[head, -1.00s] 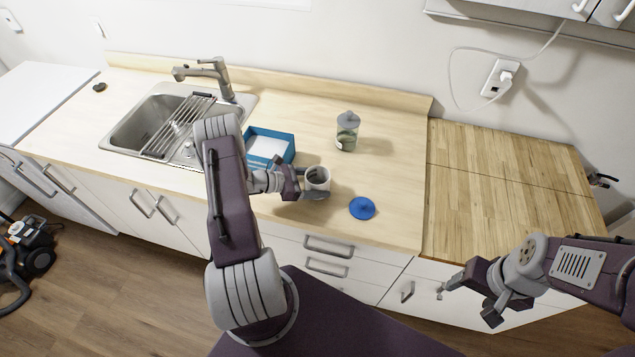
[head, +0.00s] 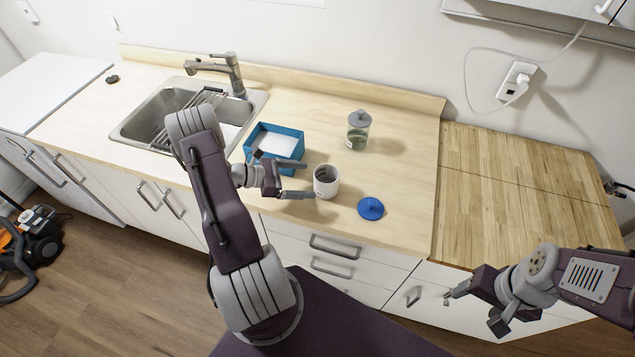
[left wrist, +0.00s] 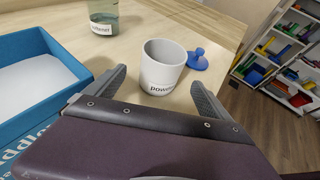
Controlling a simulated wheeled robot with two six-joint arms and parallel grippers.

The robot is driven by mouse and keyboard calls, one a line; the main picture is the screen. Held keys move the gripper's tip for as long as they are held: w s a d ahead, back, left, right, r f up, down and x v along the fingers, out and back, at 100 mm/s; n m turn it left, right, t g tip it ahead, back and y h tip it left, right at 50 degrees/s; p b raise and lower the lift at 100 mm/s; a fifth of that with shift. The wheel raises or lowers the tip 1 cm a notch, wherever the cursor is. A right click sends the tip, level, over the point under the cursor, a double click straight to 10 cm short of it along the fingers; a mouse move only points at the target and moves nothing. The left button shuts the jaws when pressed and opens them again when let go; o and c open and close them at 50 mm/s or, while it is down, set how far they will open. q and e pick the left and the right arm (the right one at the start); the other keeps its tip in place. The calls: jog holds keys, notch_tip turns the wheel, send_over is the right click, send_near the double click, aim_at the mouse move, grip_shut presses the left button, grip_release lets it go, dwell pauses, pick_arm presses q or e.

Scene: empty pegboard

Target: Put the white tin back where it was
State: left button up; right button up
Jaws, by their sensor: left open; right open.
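The white tin (head: 326,182) stands upright and open-topped on the wooden counter, near its front edge. It also shows in the left wrist view (left wrist: 162,70), with dark lettering on its side. My left gripper (head: 303,180) is open just to the left of the tin in the head view. In the left wrist view the tin stands just beyond and between the two spread fingertips, with no finger seen pressing on it. A blue lid with a knob (head: 371,208) lies to the right of the tin. My right gripper (head: 470,306) is open and empty, low at the right.
A blue box (head: 275,147) with white inside stands left of the tin. A glass jar with a grey lid (head: 358,131) stands behind it. The sink (head: 150,128) is farther left. The counter right of the jar and the butcher-block top (head: 520,200) are clear.

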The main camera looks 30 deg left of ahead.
pick_arm(q)
jog(key=shift+v, duration=1.9)
